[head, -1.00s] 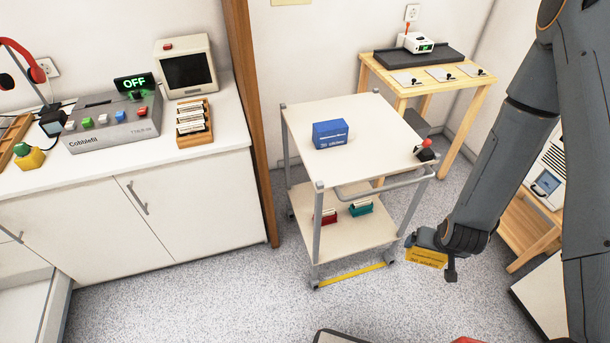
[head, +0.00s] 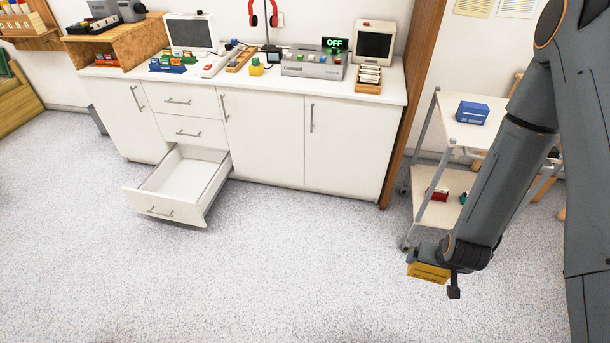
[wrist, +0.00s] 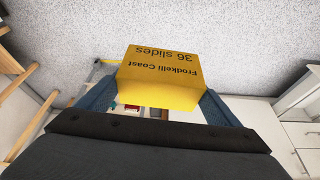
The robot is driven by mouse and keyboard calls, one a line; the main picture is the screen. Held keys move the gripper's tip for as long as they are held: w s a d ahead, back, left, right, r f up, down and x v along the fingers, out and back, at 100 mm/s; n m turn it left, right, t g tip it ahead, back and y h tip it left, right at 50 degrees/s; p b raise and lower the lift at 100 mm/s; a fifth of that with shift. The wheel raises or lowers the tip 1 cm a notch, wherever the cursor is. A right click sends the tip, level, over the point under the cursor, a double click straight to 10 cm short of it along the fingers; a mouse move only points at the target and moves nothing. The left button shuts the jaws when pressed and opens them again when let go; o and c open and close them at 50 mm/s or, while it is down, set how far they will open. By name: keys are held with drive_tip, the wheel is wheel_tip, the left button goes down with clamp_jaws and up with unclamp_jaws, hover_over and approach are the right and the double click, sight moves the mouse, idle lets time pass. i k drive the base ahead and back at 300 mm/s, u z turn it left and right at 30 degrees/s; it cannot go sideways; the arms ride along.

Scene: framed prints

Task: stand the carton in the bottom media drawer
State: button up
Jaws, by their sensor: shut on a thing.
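My gripper (head: 432,266) is shut on a yellow carton (head: 428,272) and holds it above the floor at the right of the head view. In the wrist view the carton (wrist: 160,76) sits between the two fingers, its printing "Frodkelli Coast 36 slides" upside down. The bottom media drawer (head: 163,210) is pulled out of the white cabinet at the left of the head view. Its visible inside is empty. My gripper is well to the right of the drawer, apart from it.
A cart (head: 447,137) with a blue box (head: 472,113) on top stands behind my arm. The counter (head: 240,83) carries several devices. The speckled floor (head: 300,260) between the drawer and my gripper is clear.

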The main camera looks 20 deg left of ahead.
sight(184, 193)
drive_tip(key=u, duration=0.65)
drive_tip(key=i, duration=0.25)
drive_tip(key=u, duration=0.9)
drive_tip(key=i, duration=0.8)
drive_tip(key=u, duration=0.7)
drive_tip(key=i, duration=1.3)
drive_tip(key=z, duration=0.55)
drive_tip(key=i, duration=0.55)
drive_tip(key=z, duration=0.25)
